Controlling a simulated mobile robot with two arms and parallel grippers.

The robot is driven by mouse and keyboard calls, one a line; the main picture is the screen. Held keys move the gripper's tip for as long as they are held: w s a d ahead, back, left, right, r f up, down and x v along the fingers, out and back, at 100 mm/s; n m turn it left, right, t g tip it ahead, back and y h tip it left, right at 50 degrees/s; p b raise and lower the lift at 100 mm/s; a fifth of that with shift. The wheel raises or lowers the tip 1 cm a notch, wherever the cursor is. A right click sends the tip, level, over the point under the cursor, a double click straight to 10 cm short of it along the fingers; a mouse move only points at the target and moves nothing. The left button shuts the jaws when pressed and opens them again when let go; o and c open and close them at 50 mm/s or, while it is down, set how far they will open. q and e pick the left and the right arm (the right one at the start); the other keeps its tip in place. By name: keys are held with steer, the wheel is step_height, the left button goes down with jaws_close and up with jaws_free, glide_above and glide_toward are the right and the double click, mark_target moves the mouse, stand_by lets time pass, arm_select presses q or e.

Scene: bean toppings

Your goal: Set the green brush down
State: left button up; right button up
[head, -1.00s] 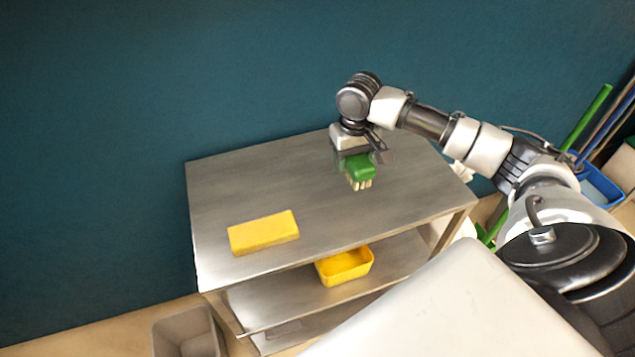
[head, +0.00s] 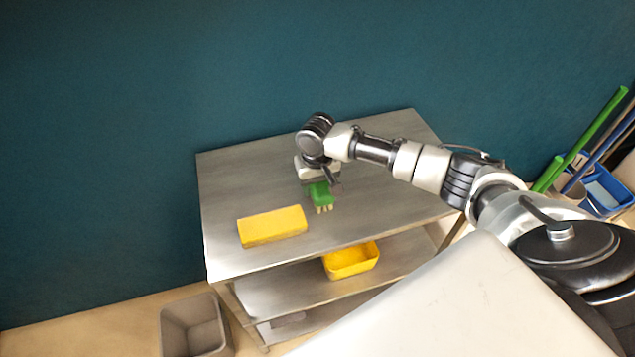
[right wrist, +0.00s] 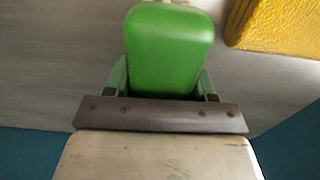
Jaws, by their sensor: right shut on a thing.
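The green brush (head: 320,194), with pale bristles pointing down, is held by my right gripper (head: 322,184) over the steel table top (head: 380,200). In the right wrist view the green block of the brush (right wrist: 168,50) sits between the two fingers of the gripper (right wrist: 165,82), which is shut on it. The bristles look close to the table top; I cannot tell whether they touch it. My left gripper is not in view.
A yellow sponge-like block (head: 272,227) lies on the table just left of the brush and also shows in the right wrist view (right wrist: 285,25). A yellow tub (head: 352,262) stands on the lower shelf. A grey bin (head: 195,325) is on the floor. The table's right side is clear.

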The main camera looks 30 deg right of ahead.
steer(key=shift+f, duration=0.15)
steer(key=o, duration=1.2)
